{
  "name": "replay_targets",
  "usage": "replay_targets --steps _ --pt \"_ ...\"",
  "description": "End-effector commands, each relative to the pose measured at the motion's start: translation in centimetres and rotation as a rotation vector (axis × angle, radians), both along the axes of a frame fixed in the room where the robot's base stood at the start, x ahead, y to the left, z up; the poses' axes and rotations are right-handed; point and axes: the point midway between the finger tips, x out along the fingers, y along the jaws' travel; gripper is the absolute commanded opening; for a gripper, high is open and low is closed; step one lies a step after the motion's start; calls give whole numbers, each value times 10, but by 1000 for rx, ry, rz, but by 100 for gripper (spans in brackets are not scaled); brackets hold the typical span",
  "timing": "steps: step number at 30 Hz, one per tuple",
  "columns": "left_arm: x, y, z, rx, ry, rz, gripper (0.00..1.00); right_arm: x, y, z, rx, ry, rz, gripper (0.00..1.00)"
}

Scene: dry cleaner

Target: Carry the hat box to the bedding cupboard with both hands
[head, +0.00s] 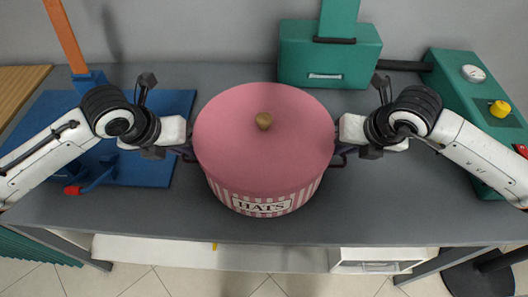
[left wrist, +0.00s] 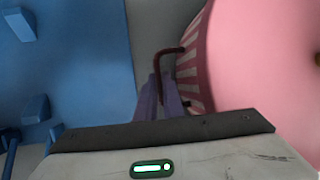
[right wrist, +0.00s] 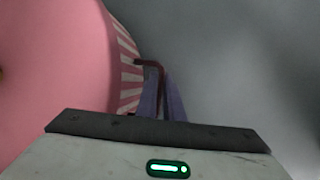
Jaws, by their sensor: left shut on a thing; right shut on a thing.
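The hat box (head: 262,145) is round, with a pink lid, a gold knob, pink-and-white striped sides and a label reading HATS. It is upright at the middle of the grey table; I cannot tell whether it touches the top. My left gripper (head: 188,150) is shut on its dark red left handle, which shows in the left wrist view (left wrist: 166,52). My right gripper (head: 338,150) is shut on the matching right handle, seen in the right wrist view (right wrist: 150,64). The fingers hide part of each handle. I cannot make out a bedding cupboard.
The grey table (head: 300,228) carries a blue base (head: 150,105) on the left, a green machine (head: 330,62) behind the box and a green unit with a gauge (head: 460,90) on the right. A white drawer (head: 375,260) is below the table. Bare tabletop lies right of the box.

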Motion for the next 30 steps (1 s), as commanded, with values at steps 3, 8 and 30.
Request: replay_targets --steps 3,8,30 --pt "0 0 1 0 -1 0 0 0 0 1 0 -1 0 0" --pt "1 0 3 -1 -4 0 0 1 0 3 1 -5 -1 0" --pt "1 0 53 -1 -3 0 0 1 0 53 1 -4 0 0"
